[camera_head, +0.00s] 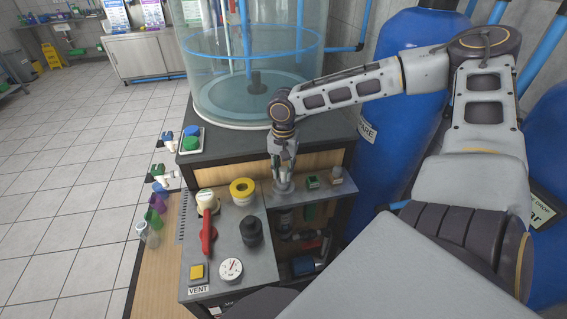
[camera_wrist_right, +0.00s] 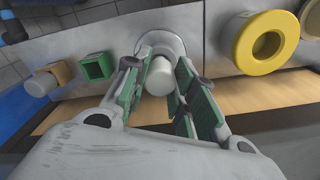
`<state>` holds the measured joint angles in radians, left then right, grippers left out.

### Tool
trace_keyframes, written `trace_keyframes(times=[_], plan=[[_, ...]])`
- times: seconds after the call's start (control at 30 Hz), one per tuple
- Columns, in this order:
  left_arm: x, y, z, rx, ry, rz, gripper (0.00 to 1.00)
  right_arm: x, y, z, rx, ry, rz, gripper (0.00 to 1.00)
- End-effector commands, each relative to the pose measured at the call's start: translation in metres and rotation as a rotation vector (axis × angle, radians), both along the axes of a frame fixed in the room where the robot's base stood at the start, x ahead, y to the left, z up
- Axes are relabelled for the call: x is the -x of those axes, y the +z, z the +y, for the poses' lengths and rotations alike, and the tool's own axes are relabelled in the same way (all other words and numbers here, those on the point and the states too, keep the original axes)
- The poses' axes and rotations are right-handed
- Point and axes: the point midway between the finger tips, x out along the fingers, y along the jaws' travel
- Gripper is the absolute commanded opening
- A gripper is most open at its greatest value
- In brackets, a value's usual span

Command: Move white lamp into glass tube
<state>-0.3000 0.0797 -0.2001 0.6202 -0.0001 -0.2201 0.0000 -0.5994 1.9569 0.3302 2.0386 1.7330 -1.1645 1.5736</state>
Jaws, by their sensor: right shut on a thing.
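The white lamp (camera_wrist_right: 160,77) is a small white cylinder with a rounded end, between the green-padded fingers of my right gripper (camera_wrist_right: 158,90) in the wrist view. A round pale base (camera_wrist_right: 160,43) on the grey panel is behind it. In the head view my right gripper (camera_head: 284,172) points down at the panel's back edge and hides most of the lamp. It is shut on the lamp. A large glass tube (camera_head: 215,97) with blue rings stands behind the gripper on a black-topped cabinet. My left gripper is not in view.
Around the gripper are a yellow ring (camera_head: 242,190), a green square socket (camera_head: 312,182), a black knob (camera_head: 251,231), a red lever (camera_head: 208,235) and a gauge (camera_head: 231,270). Blue tanks (camera_head: 400,130) stand at the right. The tiled floor (camera_head: 70,170) at left is mostly clear.

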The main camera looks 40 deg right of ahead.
Motion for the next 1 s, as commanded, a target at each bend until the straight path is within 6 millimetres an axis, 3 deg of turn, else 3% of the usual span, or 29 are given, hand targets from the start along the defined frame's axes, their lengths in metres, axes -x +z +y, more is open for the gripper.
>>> trace_keyframes(times=[1.0], plan=[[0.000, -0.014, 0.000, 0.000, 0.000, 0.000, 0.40, 0.000, -0.019, 0.000, 0.000, 0.000, 0.000, 0.13]])
